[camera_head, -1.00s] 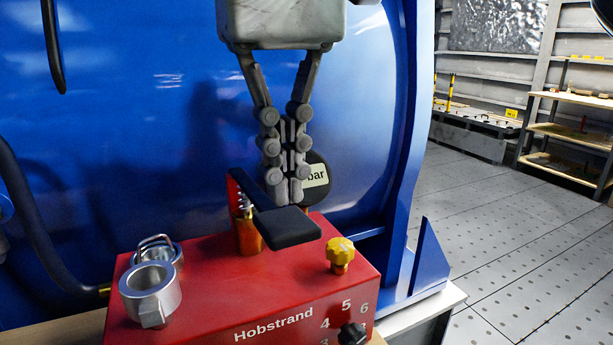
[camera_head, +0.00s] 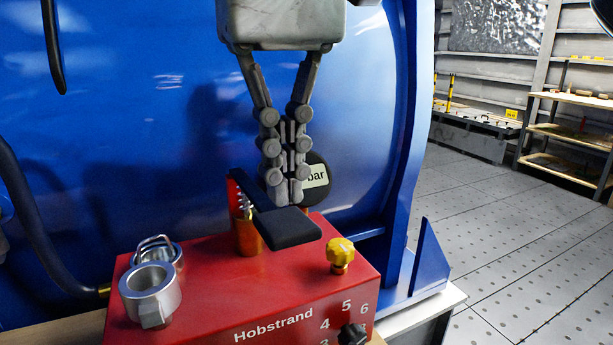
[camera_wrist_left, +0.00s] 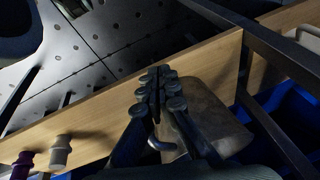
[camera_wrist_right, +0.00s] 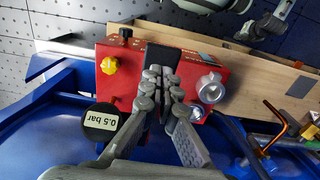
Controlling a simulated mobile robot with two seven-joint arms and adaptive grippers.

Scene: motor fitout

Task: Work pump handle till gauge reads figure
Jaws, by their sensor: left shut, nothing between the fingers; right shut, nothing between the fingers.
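The red pump box (camera_head: 215,285), marked Hobstrand, carries a black paddle-like pump handle (camera_head: 287,228) on an orange-brown post with a spring. My right gripper (camera_head: 284,198) is shut and empty, pointing down with its fingertips at the handle's upper side; I cannot tell whether they touch it. A round black disc (camera_wrist_right: 100,122) beside the box bears a label reading 0.5 bar; in the head view my fingers partly hide it. No gauge needle shows. My left gripper (camera_wrist_left: 157,82) is shut and empty in the left wrist view, over a wooden board.
A yellow knob (camera_head: 341,254) and a black knob (camera_head: 352,334) among printed numbers are on the box. Silver rings (camera_head: 151,292) sit at its left end. A large blue curved body (camera_head: 140,130) stands behind. Shelves (camera_head: 575,130) stand far right across open floor.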

